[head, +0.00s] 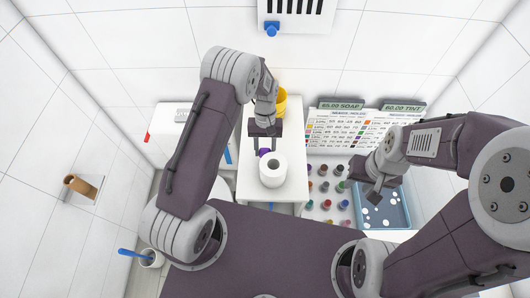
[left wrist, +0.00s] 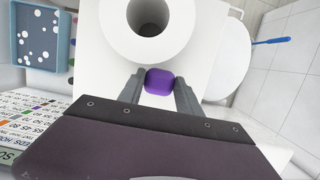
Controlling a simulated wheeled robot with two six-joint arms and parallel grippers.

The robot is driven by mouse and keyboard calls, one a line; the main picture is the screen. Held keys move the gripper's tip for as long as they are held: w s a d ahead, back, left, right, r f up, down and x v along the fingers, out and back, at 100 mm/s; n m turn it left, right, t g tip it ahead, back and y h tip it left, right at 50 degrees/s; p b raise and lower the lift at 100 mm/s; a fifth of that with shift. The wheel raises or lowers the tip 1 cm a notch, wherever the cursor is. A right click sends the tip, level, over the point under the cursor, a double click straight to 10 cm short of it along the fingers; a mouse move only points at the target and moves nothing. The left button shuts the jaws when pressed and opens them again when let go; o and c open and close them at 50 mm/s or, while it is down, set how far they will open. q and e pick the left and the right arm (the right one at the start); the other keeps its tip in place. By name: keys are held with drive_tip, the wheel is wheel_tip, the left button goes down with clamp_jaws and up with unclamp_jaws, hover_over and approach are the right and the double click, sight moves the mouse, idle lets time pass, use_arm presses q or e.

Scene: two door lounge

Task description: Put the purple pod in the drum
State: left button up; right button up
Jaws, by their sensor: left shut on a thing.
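The purple pod (left wrist: 160,81) is a small rounded block, held between the two fingertips of my left gripper (left wrist: 160,92) in the left wrist view. In the head view my left gripper (head: 265,147) points down over the white table, and the pod (head: 264,152) shows below it, just behind a white paper roll. The gripper is shut on the pod. Whether the pod touches the table top is not clear. My right gripper (head: 370,180) is at the right, near the blue tray; its fingers are too unclear to judge. I cannot make out a drum in either view.
The white paper roll (head: 272,172) stands on the white table (head: 285,192), close to the pod. A yellow container (head: 281,97) is behind the left gripper. Several coloured bottles (head: 325,186) and a blue tray (head: 397,214) are at the right. A white unit (head: 172,122) stands left.

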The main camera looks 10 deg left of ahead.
sight(265, 149)
use_arm(q)
drive_tip(key=shift+f, duration=1.65)
drive_tip(key=o, duration=1.3)
